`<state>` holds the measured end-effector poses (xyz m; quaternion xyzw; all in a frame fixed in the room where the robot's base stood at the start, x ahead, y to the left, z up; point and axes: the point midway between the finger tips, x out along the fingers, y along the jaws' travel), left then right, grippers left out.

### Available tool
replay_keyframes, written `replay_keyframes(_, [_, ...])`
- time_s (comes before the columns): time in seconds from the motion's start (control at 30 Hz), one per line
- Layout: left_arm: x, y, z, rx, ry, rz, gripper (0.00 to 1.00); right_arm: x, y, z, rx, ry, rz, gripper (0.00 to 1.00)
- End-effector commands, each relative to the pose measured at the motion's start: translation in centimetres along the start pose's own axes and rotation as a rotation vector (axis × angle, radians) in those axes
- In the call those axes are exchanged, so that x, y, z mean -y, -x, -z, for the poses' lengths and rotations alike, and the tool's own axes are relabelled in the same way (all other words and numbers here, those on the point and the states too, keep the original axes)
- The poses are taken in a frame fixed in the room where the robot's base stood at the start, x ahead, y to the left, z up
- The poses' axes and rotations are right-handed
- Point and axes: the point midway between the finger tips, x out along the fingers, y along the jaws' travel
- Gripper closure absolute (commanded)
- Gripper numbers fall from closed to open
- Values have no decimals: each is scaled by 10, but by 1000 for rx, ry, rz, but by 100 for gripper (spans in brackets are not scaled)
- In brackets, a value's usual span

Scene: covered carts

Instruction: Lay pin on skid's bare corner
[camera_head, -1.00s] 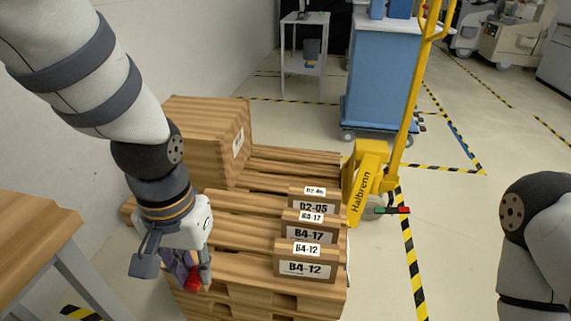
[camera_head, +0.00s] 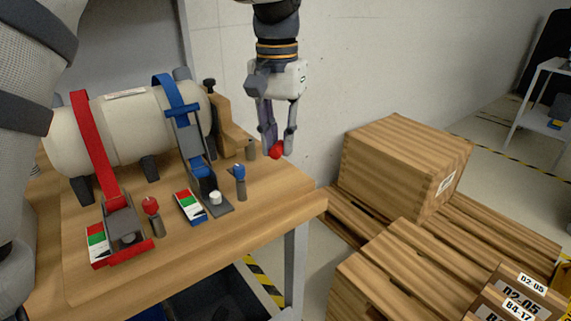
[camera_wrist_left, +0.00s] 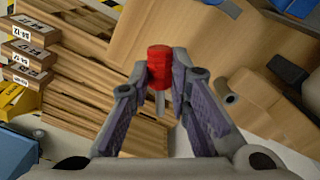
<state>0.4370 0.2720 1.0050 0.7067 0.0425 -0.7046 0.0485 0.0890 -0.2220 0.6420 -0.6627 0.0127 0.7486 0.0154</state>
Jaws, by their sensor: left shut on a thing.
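My left gripper (camera_head: 276,150) is shut on a red-headed pin (camera_head: 276,153). The pin hangs head-forward at the fingertips by the bench's far right end, near the wall. In the left wrist view the red head (camera_wrist_left: 159,58) sits between the fingertips, with a thin metal shaft below it. The wooden skid (camera_head: 385,285) stands to the right, apart from the pin, and its slats also show at left in the wrist view (camera_wrist_left: 85,85). A large wooden crate (camera_head: 395,170) and labelled boxes (camera_head: 525,290) stand on it; bare slats show nearer me. My right gripper is not in view.
The wooden bench (camera_head: 280,200) carries a strapped white cylinder (camera_head: 125,125), a red-topped pin (camera_head: 150,207), a blue-topped pin (camera_head: 240,175) and red-and-green boxes (camera_head: 190,207). A gap separates bench and skid. A wall stands behind.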

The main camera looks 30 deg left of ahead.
Motion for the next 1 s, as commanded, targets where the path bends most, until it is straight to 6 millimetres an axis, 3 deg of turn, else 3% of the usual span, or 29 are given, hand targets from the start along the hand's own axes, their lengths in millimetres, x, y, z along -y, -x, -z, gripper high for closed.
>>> replay_keyframes(0.5, [1,-56,0,4,0,0,100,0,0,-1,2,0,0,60])
replay_keyframes(1.0, [1,-66,0,1,0,0,100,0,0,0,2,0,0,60])
